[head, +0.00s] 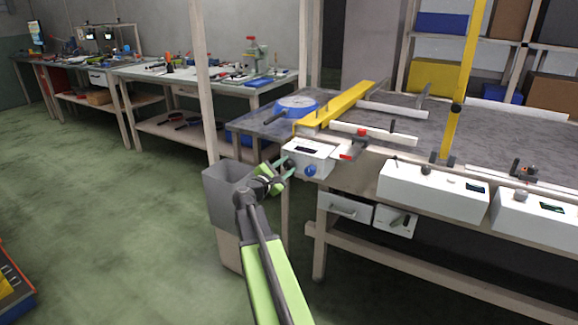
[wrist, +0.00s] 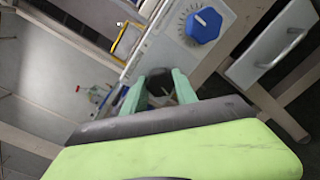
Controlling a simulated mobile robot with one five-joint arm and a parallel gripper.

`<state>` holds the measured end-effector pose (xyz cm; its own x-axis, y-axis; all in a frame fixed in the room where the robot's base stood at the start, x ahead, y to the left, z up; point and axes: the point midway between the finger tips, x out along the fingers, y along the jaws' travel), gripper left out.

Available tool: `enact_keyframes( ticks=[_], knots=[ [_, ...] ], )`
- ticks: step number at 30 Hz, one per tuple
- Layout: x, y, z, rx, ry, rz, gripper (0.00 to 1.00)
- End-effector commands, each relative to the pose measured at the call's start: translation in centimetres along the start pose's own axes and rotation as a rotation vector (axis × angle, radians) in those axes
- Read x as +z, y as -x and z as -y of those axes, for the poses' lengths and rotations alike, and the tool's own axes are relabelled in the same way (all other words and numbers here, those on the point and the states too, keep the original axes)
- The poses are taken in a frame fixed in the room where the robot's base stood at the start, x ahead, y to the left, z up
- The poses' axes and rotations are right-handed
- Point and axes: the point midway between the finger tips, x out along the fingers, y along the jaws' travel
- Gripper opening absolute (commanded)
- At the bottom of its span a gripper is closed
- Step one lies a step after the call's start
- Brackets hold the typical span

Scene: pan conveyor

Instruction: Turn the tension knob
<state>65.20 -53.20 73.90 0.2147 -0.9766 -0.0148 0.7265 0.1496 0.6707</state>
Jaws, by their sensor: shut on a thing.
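A white control box (head: 308,157) sits at the near left corner of the conveyor table. It carries a blue knob (head: 310,170) and a dark knob (head: 289,163) on its front. No readable label shows which is the tension knob. My gripper (head: 285,168) is at the box's left end, with its green fingers shut on the dark knob. In the wrist view the dark knob (wrist: 159,83) sits between the fingers, partly hidden. The blue knob (wrist: 204,25), with a white pointer and a tick-marked dial, is up and right of the fingers, apart from them.
A grey bin (head: 226,185) stands left of my gripper. A drawer (head: 345,207) hangs below the table edge. More white boxes (head: 433,190) with knobs line the front edge to the right. Open green floor lies to the left.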

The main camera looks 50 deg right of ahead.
Motion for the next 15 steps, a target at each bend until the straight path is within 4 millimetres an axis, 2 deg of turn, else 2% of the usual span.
enact_keyframes(
  ticks=[1, 5, 15],
  knots=[
    [-0.4, 0.3, -0.55, 0.013, 0.002, -0.009, 0.38],
    [-0.32, 0.23, -0.44, 0.01, 0.002, -0.008, 0.55],
    [-0.15, 0.4, -0.21, 0.006, 0.001, -0.005, 0.56]
  ],
)
